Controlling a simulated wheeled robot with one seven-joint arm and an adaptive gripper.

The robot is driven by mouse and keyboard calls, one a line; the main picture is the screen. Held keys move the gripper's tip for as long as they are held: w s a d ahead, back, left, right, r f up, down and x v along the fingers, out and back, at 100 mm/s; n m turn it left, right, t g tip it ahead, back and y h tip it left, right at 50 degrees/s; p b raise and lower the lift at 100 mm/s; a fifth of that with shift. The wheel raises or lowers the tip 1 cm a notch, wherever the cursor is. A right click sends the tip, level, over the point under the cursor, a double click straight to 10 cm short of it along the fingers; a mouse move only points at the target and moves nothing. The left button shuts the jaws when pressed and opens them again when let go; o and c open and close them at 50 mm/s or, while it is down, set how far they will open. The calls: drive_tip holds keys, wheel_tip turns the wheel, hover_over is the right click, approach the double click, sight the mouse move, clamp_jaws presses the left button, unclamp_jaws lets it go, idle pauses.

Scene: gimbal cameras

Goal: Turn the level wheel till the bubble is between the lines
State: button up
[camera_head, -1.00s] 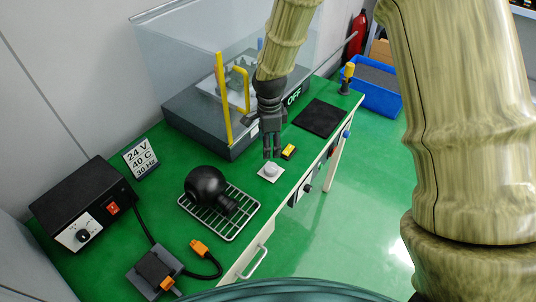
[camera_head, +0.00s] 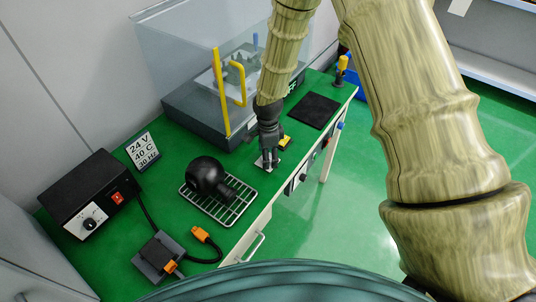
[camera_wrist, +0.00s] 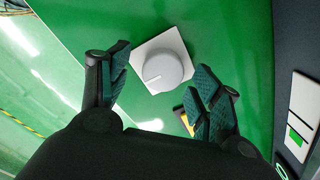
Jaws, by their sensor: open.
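The level wheel, a round light-grey knob (camera_wrist: 163,72) with a dark pointer line, sits on a white square plate (camera_wrist: 178,42) on the green bench top. In the head view my gripper largely covers the knob. My gripper (camera_head: 268,162) points down over it. In the wrist view my gripper (camera_wrist: 162,68) is open, with one finger on each side of the knob and visible space beside it. The yellow and black block (camera_head: 285,142) beside the plate may be the level; it is partly hidden by a finger in the wrist view (camera_wrist: 184,120). I cannot make out a bubble or lines.
A dark mat (camera_head: 315,110) lies behind on the bench. A black round object rests on a wire rack (camera_head: 238,212) to the left. A clear-walled machine with a yellow handle (camera_head: 236,82) stands behind. The bench's front edge is close to the knob.

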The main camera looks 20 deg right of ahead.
drive_tip(key=shift+w+f, duration=0.25)
drive_tip(key=shift+f, duration=0.45)
drive_tip(key=shift+s+r, duration=0.15)
drive_tip(key=c, duration=1)
drive_tip(key=shift+c, duration=0.3)
drive_tip(key=shift+n, duration=0.4)
